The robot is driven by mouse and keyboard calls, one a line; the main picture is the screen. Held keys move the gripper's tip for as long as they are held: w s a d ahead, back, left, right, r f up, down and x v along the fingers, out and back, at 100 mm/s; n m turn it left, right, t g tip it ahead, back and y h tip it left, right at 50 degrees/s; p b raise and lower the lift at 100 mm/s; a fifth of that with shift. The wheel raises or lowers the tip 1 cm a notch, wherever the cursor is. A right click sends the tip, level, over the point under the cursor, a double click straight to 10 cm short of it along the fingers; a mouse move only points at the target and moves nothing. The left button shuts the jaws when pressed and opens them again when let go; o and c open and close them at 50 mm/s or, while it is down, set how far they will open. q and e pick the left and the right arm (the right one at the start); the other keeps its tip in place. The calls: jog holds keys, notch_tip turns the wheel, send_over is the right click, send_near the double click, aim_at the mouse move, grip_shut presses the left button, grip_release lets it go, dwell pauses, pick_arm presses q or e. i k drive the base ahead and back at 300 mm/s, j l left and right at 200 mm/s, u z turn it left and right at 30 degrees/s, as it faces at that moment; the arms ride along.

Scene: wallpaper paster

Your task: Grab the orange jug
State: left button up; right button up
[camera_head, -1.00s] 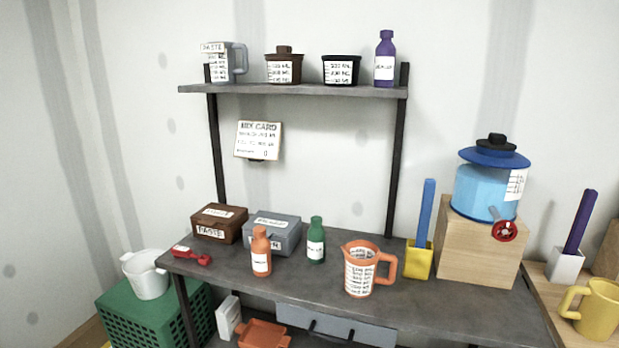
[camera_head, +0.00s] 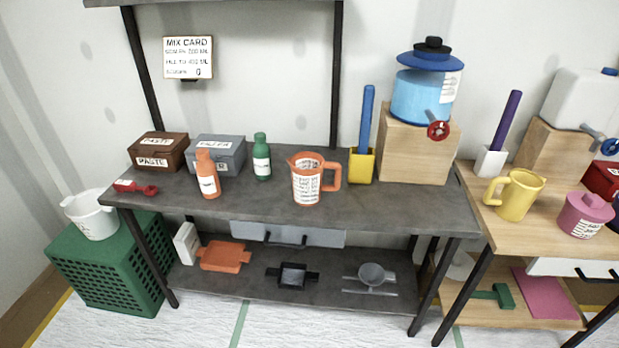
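The orange jug (camera_head: 307,181) stands upright on the grey table (camera_head: 400,205), near its front edge and right of the middle. It has a white label with dark marks, and its handle points right. Neither of my grippers shows in the head view.
An orange bottle (camera_head: 207,175) and a green bottle (camera_head: 261,158) stand left of the jug. A yellow holder (camera_head: 361,165) and a wooden block (camera_head: 413,145) under a blue dispenser (camera_head: 424,95) stand to its right. A yellow mug (camera_head: 518,196) is on the wooden table.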

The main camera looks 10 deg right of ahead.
aim_at(316, 180)
jog(key=i+j, duration=0.55)
jog(key=i, duration=0.15)
jog(key=z, duration=0.7)
